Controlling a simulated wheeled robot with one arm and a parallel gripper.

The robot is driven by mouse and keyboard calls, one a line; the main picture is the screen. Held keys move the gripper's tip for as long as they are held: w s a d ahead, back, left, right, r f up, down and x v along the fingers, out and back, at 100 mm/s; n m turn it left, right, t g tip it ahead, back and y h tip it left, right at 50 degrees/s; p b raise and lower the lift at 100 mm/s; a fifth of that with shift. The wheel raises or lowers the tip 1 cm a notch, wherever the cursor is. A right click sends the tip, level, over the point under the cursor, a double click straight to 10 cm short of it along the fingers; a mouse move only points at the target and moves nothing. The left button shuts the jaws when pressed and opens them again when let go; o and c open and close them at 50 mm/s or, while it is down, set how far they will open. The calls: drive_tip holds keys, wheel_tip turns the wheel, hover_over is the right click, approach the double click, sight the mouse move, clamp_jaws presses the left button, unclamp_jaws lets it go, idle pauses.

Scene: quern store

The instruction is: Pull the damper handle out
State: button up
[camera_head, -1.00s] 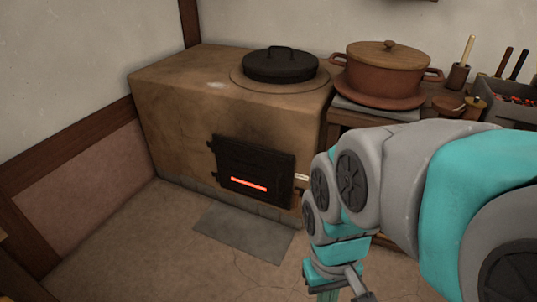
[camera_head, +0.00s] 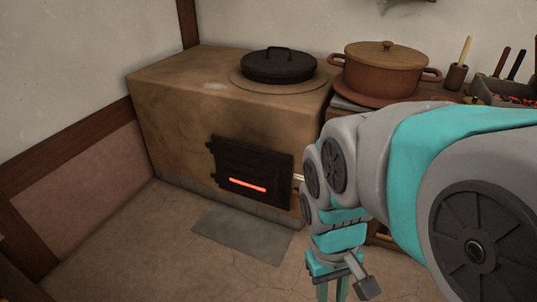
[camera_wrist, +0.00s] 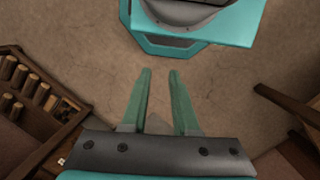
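The clay stove (camera_head: 235,110) stands in the corner with a black iron door (camera_head: 253,172) on its front, a red glow showing through the slot. A small pale piece (camera_head: 298,178) sticks out beside the door's right edge, partly hidden by my arm; it may be the damper handle, but I cannot tell for sure. My gripper (camera_head: 333,291) hangs low in front and to the right of the stove, apart from it. In the wrist view my gripper (camera_wrist: 160,73) points at the floor, its two teal fingers apart with nothing between them.
A grey slab (camera_head: 243,232) lies on the floor before the stove. A brown lidded pot (camera_head: 385,71) stands on the wooden bench to the right. A black lidded pan (camera_head: 279,66) sits on the stove. The wrist view shows a wooden rack (camera_wrist: 28,105) of pegs at left.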

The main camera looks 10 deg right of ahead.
drive_tip(key=o, duration=0.4)
drive_tip(key=w+d+h, duration=0.1)
drive_tip(key=d, duration=0.1)
drive_tip(key=w+d+n, duration=0.1)
drive_tip(key=w+d, duration=0.1)
drive_tip(key=w+d+f+g+h+b, duration=0.1)
drive_tip(key=w+d, duration=0.1)
drive_tip(key=shift+w+h, duration=0.1)
drive_tip(key=shift+h, duration=0.2)
drive_tip(key=w+d+f+n+h+b, duration=0.1)
drive_tip(key=w+d+f+n+h, duration=0.3)
drive_tip(key=w, duration=0.7)
drive_tip(key=w+d+f+n+h+b, duration=0.15)
drive_tip(key=w+d+n+h, duration=0.35)
drive_tip(key=w, duration=0.6)
drive_tip(key=n+t+h+b, duration=0.3)
drive_tip(key=n+t+h, duration=0.2)
drive_tip(key=n+t, duration=0.55)
approach(294, 199)
drive_tip(key=shift+n+g, duration=0.55)
drive_tip(key=shift+w+a+r+x, duration=0.15)
drive_tip(key=shift+r+x, duration=0.25)
drive_tip(key=shift+x, duration=1.4)
drive_tip(key=shift+w+a+r+x, duration=0.1)
drive_tip(key=shift+w+r+x, duration=0.2)
drive_tip(key=shift+x, duration=1.5)
drive_tip(key=shift+w+r+x, duration=0.15)
drive_tip(key=shift+r+x, duration=0.3)
drive_tip(key=shift+x, duration=1.4)
clamp_jaws()
